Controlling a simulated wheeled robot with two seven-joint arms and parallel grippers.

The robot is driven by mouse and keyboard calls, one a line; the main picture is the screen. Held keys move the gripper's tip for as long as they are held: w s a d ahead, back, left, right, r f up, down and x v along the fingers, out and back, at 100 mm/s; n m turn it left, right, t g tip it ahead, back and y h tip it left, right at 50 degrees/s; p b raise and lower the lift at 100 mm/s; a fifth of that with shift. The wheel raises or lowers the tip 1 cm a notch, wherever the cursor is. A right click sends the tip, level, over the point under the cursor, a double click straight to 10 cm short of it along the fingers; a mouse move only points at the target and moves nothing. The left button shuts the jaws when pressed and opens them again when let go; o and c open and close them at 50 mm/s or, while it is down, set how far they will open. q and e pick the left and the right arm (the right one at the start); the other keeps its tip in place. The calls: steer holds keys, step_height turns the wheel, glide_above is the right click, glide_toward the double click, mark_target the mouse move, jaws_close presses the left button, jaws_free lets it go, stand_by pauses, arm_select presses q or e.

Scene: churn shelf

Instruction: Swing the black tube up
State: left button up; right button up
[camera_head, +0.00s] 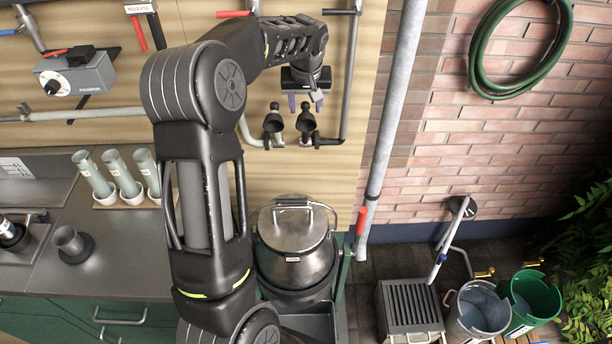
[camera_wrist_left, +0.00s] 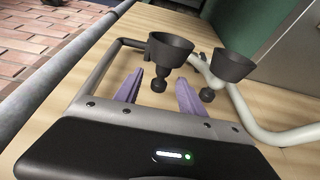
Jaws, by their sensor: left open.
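In the left wrist view the tube (camera_wrist_left: 95,78) looks grey and leads to the left nozzle (camera_wrist_left: 170,48). My left gripper (camera_head: 305,104) is open, with its purple fingers just above the nozzles in the head view. In the left wrist view the gripper (camera_wrist_left: 160,80) has the nozzle's small lower knob showing between its fingertips; I cannot tell whether they touch. My right gripper is out of view.
A pale pipe (camera_head: 244,132) with a second black nozzle (camera_head: 273,122) sits beside the tube. A grey vertical pipe (camera_head: 392,105) stands to the right. A metal churn (camera_head: 292,255) stands below. My left arm hides part of the panel and counter.

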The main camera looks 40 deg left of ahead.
arm_select(q)
steer(key=shift+v, duration=0.95)
steer(key=shift+p+v, duration=0.35)
steer(key=shift+v, duration=1.8)
